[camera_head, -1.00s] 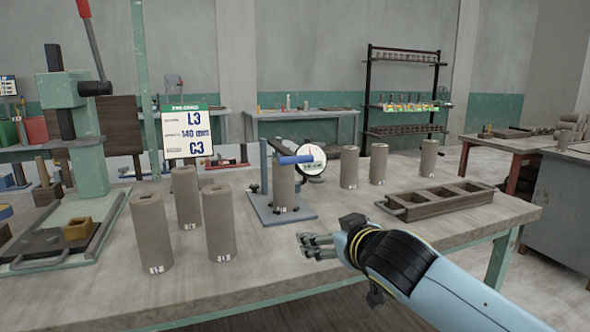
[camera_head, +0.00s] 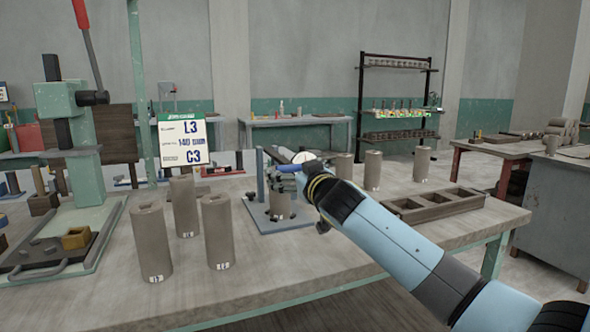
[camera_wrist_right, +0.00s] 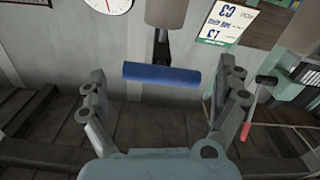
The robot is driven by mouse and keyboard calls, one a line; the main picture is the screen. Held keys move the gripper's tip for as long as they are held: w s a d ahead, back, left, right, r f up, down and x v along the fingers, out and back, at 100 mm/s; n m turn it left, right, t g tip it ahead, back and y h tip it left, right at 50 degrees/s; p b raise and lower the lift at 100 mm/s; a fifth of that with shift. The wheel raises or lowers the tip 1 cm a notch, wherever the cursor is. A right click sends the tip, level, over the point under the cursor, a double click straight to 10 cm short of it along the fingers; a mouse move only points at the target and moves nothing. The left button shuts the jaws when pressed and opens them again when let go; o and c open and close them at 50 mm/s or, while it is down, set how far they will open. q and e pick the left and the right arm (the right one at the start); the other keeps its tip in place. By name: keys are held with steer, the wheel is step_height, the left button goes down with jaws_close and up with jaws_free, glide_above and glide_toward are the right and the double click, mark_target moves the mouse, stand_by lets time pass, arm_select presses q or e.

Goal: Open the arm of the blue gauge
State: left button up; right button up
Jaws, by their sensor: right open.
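The blue gauge stands on the table with a flat blue base plate (camera_head: 262,219), a blue post and a round white dial partly hidden by my right arm. Its arm carries a blue handle bar (camera_head: 288,167), lying across above a clay cylinder (camera_head: 279,205) on the base. In the right wrist view the handle (camera_wrist_right: 162,75) lies crosswise between the spread fingers of my right gripper (camera_wrist_right: 163,84), with gaps at both ends. The gripper is open and holds nothing. In the head view my wrist mostly hides its fingers. My left gripper is out of view.
Several clay cylinders stand left of the gauge (camera_head: 217,232) and behind it to the right (camera_head: 372,170). A green press (camera_head: 85,160) and a sign (camera_head: 183,140) stand at left. The front table strip is clear.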

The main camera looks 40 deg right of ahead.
steer(key=shift+w+d, duration=0.1)
steer(key=shift+w, duration=0.3)
